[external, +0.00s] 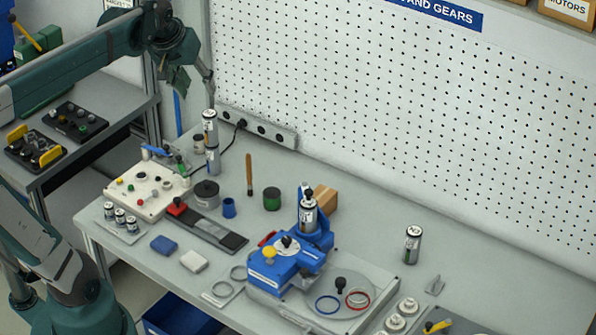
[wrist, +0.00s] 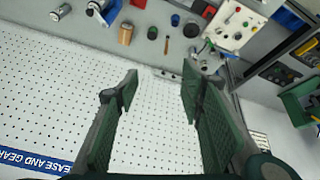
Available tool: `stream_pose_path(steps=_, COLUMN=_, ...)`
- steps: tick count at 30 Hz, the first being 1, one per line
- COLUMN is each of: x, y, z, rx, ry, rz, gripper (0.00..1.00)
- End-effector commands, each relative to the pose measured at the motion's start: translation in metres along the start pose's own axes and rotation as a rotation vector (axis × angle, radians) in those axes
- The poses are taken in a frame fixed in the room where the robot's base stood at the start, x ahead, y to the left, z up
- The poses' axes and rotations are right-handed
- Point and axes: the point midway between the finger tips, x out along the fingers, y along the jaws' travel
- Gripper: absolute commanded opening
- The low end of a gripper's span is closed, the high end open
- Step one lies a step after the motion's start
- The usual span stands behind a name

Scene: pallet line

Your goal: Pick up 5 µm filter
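Several white-and-silver labelled cylinders look like filters, but I cannot read a micron size on any. One (external: 210,122) stands upright at the back left, with a similar cylinder (external: 213,160) directly below it in the picture. Another (external: 307,215) sits upright in the blue fixture. A third kind, with a dark-lettered label (external: 412,245), stands alone at the right; it also shows in the wrist view (wrist: 60,12). My gripper (external: 194,78) is raised at the back left, near the pegboard. In the wrist view my gripper (wrist: 158,88) is open, with nothing between its fingers.
The blue fixture (external: 272,270) stands on a grey base, with rings nearby. A white control box (external: 147,190), small cups and a brown-handled tool (external: 249,175) crowd the left. The pegboard (external: 420,120) rises behind. Bench around the lone cylinder is mostly clear.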

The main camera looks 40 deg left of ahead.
Motion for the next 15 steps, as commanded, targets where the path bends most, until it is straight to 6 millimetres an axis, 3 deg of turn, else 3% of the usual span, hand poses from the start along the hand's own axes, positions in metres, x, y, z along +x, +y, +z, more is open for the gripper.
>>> stream_pose_path(steps=15, x=0.019, y=-0.02, z=-0.103, rx=-0.201, ry=-0.081, rz=-0.055, gripper=0.39)
